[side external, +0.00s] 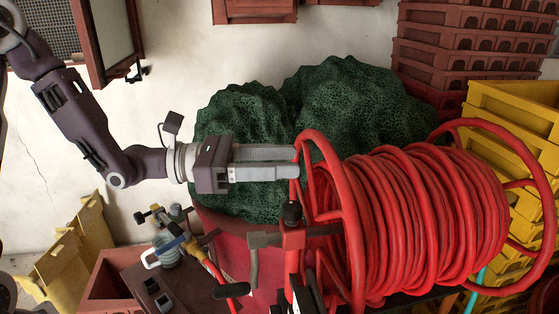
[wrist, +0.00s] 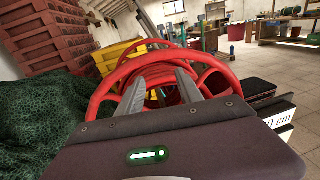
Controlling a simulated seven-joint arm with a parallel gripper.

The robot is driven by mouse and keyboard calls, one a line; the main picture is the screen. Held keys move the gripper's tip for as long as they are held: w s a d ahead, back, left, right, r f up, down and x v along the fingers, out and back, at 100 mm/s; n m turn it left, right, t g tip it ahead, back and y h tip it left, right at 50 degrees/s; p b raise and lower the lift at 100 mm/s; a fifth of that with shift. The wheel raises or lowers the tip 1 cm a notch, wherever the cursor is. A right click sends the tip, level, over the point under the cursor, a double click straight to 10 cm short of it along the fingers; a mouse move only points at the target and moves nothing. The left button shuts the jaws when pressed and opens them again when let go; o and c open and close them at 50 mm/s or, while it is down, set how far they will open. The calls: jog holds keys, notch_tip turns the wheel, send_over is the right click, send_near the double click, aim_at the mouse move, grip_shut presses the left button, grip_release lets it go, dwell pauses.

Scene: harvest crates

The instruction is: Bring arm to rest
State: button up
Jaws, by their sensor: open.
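My gripper (side external: 296,162) is held out level to the right in the side external view, with its fingertips at the left rim of a red hose reel (side external: 405,225). In that view I cannot tell whether the fingers touch the rim. In the wrist view my gripper (wrist: 158,79) shows its two fingers apart, with nothing held between them. The red hose reel (wrist: 118,82) stands straight ahead of the fingers there.
Dark green netting (side external: 345,105) is heaped behind my gripper. Red-brown crates (side external: 470,45) and yellow crates (side external: 515,105) are stacked at the right. Tools and a red-brown crate (side external: 105,275) lie below my arm. Pale wall shows above my arm.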

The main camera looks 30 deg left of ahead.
jog(key=s+d+m+g+y, duration=0.1)
jog(key=s+d+m+g, duration=0.3)
jog(key=s+m, duration=0.45)
jog(key=s+d+m+g+y, duration=0.2)
jog(key=s+d+m+g, duration=0.1)
jog(key=s+m+g, duration=0.5)
jog(key=s+a+f+m+t+y, duration=0.3)
jog(key=s+a+m+y, duration=0.3)
jog(key=s+a, duration=0.2)
jog(key=s+a+m+t+y, duration=0.1)
jog(key=a+t+y, duration=0.3)
jog(key=a, duration=0.9)
jog(key=shift+s+r+m+y, duration=0.25)
jog(key=shift+m+y, duration=0.55)
jog(key=shift+m, duration=0.05)
